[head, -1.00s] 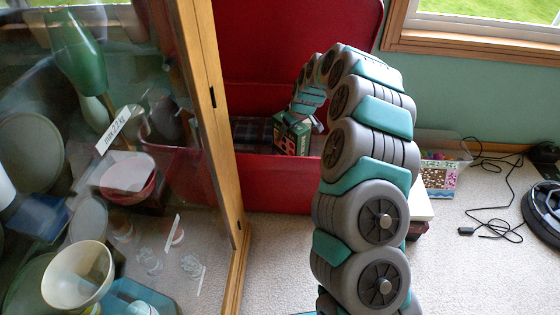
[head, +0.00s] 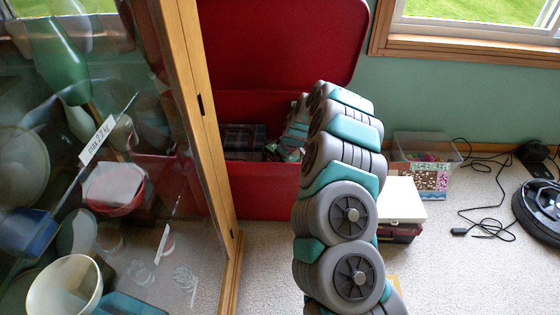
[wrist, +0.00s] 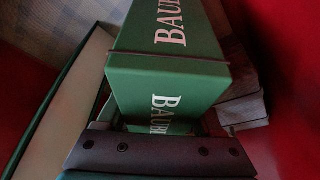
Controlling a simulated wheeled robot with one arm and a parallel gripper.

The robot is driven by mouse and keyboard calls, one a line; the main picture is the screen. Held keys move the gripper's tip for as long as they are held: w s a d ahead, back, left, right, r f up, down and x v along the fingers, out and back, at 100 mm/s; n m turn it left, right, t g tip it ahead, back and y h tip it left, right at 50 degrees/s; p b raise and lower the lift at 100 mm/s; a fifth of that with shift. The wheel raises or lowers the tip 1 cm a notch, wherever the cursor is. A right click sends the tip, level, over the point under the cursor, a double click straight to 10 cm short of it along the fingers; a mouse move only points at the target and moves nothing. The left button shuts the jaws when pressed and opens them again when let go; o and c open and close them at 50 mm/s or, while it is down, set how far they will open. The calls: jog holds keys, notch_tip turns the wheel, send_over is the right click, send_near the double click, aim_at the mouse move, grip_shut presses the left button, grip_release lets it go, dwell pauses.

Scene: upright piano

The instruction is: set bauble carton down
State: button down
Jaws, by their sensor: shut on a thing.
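The bauble carton (wrist: 170,85) is green with white "BAUBL" lettering and fills the middle of the wrist view. My gripper (wrist: 158,148) shows as a dark bar along the bottom edge and is shut on the carton; its fingertips are mostly hidden. In the head view my arm curves over the rim of an open red trunk (head: 265,206), and its end is down inside. There the carton is mostly hidden by my arm and the rim. I cannot tell whether it touches the trunk floor.
Inside the trunk lie a plaid item (head: 243,138), a pale-edged open box (wrist: 62,100) left of the carton and grey items (wrist: 243,100) to its right. A glass-door cabinet (head: 190,100) stands close on the left. A white-topped box (head: 401,200) stands right of my arm.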

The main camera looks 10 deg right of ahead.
jog(key=shift+f, duration=0.15)
grip_release()
